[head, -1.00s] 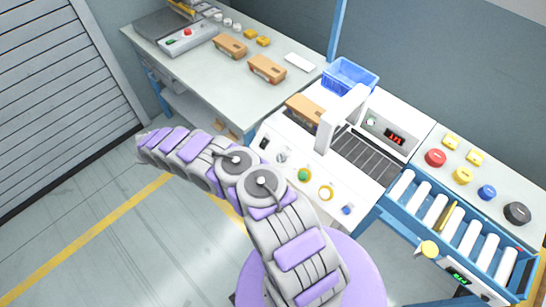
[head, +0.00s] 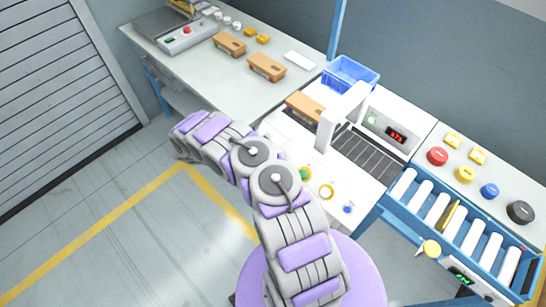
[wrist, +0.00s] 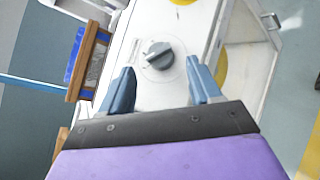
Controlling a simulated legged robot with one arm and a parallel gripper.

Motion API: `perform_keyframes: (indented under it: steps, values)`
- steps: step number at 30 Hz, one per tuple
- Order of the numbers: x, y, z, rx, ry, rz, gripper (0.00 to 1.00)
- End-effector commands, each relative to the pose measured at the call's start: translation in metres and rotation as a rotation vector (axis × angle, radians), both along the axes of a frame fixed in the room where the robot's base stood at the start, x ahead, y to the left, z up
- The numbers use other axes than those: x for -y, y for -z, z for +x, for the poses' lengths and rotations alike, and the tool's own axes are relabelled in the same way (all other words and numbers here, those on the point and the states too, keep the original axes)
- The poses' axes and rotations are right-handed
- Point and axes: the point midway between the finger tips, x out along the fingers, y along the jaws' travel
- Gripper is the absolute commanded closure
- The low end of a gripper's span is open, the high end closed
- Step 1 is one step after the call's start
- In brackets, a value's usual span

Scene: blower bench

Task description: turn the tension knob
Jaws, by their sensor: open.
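A grey knob (wrist: 158,55) with a raised grip bar and a pale pointer line sits on a white panel (wrist: 150,95) in the wrist view, inside a thin printed dial ring. Small print beside it is too small to read. My gripper (wrist: 162,78) is open, its two blue-grey fingers apart on either side below the knob, with nothing between them. I cannot tell the gap in depth to the knob. In the head view my arm covers the left part of the white machine's front panel (head: 315,180), and the grey knob and gripper tips are hidden there.
A brown box (head: 304,106) and blue bin (head: 350,74) are behind. A roller conveyor (head: 455,225) is at right. Open floor lies left.

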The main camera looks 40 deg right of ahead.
Motion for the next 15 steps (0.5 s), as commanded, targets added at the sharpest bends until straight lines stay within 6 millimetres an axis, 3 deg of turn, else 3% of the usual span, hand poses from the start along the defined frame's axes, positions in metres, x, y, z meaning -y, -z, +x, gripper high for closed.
perform_keyframes:
  steps: [6, 15]
  values:
    - [0.022, 0.009, -0.015, -0.001, 0.001, 0.001, 0.37]
    - [0.028, 0.01, -0.019, -0.001, 0.0, 0.001, 0.37]
